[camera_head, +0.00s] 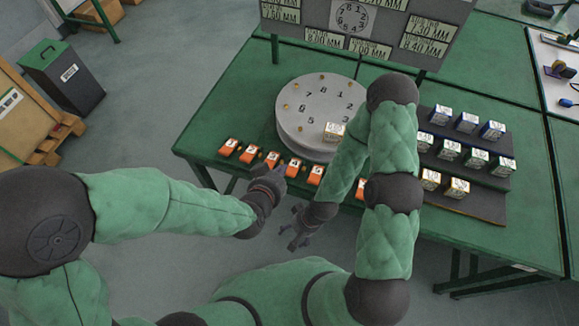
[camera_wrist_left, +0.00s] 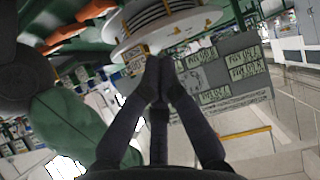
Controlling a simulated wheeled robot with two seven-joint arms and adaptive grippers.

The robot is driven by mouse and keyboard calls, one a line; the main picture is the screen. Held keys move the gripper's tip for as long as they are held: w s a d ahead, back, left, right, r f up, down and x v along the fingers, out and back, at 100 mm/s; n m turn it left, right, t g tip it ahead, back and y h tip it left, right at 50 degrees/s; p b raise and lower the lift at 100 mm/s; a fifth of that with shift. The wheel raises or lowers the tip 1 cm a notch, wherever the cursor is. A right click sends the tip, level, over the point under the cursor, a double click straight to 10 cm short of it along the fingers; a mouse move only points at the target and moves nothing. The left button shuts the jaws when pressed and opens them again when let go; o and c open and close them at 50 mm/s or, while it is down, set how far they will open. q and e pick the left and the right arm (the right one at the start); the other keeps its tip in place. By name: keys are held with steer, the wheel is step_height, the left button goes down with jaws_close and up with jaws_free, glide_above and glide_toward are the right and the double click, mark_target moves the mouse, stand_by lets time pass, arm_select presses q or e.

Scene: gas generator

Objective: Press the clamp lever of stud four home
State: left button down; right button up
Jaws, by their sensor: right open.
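A row of orange clamp levers with number labels runs along the table's front edge. The one marked 4 (camera_head: 293,167) is just right of my left gripper (camera_head: 277,178). Whether the gripper touches it cannot be told. In the wrist view the left gripper's fingertips (camera_wrist_left: 158,78) meet, with nothing visible between them. Blurred orange levers (camera_wrist_left: 98,10) show at upper left there. The round grey plate (camera_head: 308,100) has numbers and brass studs; its edge also shows in the wrist view (camera_wrist_left: 165,28). My right gripper (camera_head: 298,235) is open and empty, below and in front of the table edge.
A white labelled block (camera_head: 334,131) is at the plate's front right. Several labelled blocks (camera_head: 449,150) stand on a dark stepped rack at right. A sign board (camera_head: 370,28) stands behind the plate. My right arm crosses over the table right of the plate.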

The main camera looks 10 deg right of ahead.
stand_by(0.3)
arm_select(q)
steer(key=b, duration=0.3)
glide_above(290, 172)
steer(key=f, duration=0.3)
steer(key=w+f, duration=0.1)
steer(key=f, duration=0.1)
steer(key=shift+d+f, duration=0.15)
steer(key=shift+f, duration=0.1)
steer(key=f+b, duration=0.1)
steer(key=f, duration=0.2)
steer(key=shift+s, duration=0.2)
steer(key=shift+s+a+f+b, duration=0.2)
steer(key=shift+f+b, duration=0.1)
steer(key=shift+f, duration=0.1)
